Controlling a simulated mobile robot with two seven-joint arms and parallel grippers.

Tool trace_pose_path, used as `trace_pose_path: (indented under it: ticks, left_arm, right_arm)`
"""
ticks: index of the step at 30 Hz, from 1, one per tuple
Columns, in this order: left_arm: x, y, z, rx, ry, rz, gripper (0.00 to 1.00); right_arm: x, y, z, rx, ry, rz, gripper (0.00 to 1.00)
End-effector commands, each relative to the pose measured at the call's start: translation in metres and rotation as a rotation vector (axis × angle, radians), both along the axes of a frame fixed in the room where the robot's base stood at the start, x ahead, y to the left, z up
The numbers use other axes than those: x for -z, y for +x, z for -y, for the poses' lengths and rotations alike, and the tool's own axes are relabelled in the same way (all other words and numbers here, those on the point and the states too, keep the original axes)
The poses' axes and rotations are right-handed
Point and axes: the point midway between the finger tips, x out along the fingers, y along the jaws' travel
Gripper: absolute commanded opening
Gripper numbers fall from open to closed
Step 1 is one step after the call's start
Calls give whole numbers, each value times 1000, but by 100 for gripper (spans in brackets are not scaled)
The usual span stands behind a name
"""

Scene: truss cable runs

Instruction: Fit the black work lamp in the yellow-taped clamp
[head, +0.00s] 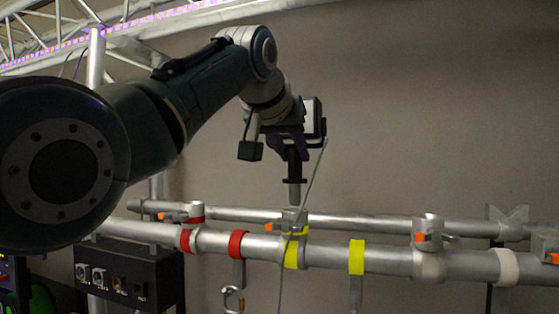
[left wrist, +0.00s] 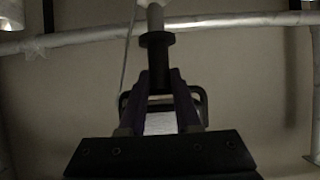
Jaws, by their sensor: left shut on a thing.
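The black work lamp (head: 312,117) hangs in my left gripper (head: 290,150), which is shut on its black stem. The lamp's pale spigot (head: 294,192) points down below a black collar. The yellow-taped clamp (head: 292,218) sits on the front pipe directly under the spigot. The spigot's tip meets the clamp's top in the head view; I cannot tell whether it is inside or just above it. In the left wrist view the fingers (left wrist: 160,88) straddle the stem, and the lamp's pale face (left wrist: 160,123) shows between them. My right gripper is not in view.
A thin grey cable (head: 313,180) runs from the lamp down past the pipe. A red-taped clamp (head: 194,212) and other clamps (head: 428,232) sit along the pipes. A yellow band (head: 357,257) holds a hanging strap. A black socket box (head: 128,277) is lower left.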

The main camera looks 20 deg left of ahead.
Motion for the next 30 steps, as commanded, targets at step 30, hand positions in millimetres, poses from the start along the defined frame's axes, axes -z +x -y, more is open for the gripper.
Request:
trace_pose_path:
  ticks: [30]
  left_arm:
    - [10, 0, 0, 0, 0, 8, 0]
  right_arm:
    - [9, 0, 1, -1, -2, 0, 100]
